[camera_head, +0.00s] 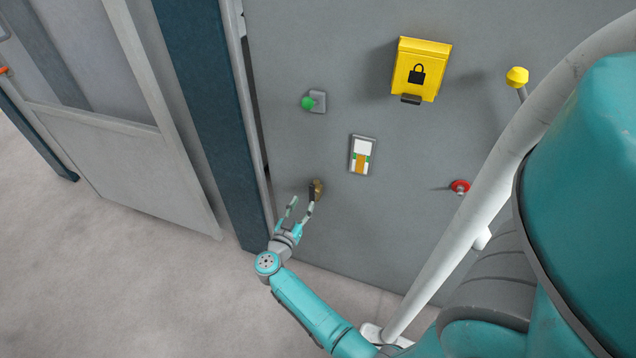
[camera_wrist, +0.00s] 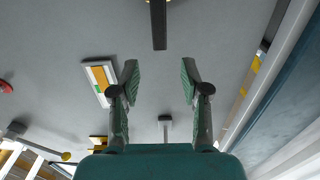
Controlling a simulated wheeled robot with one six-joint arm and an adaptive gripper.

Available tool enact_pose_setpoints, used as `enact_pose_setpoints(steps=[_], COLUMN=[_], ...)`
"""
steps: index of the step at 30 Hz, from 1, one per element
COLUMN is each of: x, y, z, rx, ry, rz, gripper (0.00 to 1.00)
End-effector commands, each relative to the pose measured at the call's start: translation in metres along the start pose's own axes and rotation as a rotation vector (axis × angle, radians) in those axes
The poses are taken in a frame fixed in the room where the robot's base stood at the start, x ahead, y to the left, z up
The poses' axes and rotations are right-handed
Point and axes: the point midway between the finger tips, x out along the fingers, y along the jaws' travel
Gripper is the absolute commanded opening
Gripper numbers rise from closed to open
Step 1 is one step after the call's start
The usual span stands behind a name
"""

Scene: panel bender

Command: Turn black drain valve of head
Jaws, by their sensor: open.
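The drain valve is a small brass body (camera_head: 319,186) low on the grey panel, with a black lever handle. In the wrist view the black handle (camera_wrist: 158,25) enters from the top middle and points down, lined up with the gap between my fingers. A bit of brass shows at the top edge there. My gripper (camera_head: 301,206) is open and empty in front of the panel, close to the valve. In the wrist view both fingertips (camera_wrist: 159,72) stand apart on either side of the gap, below the handle's end. Contact with the handle is not visible.
The panel (camera_head: 290,130) carries a green button (camera_head: 308,103), a label plate (camera_head: 362,155), a yellow lock box (camera_head: 420,70), a yellow knob (camera_head: 517,77) and a red knob (camera_head: 460,187). A blue post (camera_head: 205,110) stands left of the valve. A white curved tube crosses at right.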

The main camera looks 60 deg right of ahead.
Motion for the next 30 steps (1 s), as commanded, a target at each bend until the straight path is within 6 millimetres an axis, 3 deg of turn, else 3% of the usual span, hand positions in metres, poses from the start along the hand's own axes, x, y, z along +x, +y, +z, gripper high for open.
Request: enact_pose_setpoints(steps=[9, 15, 28, 30], x=[0.057, 0.08, 0.088, 0.087], y=[0.001, 0.001, 0.0, 0.0], z=[0.0, 0.0, 0.001, 0.001], rx=[0.0, 0.0, -0.001, -0.001], ry=[0.0, 0.0, 0.0, 0.0], rz=[0.003, 0.002, 0.0, 0.0], gripper=[0.46, 0.46, 0.46, 0.28])
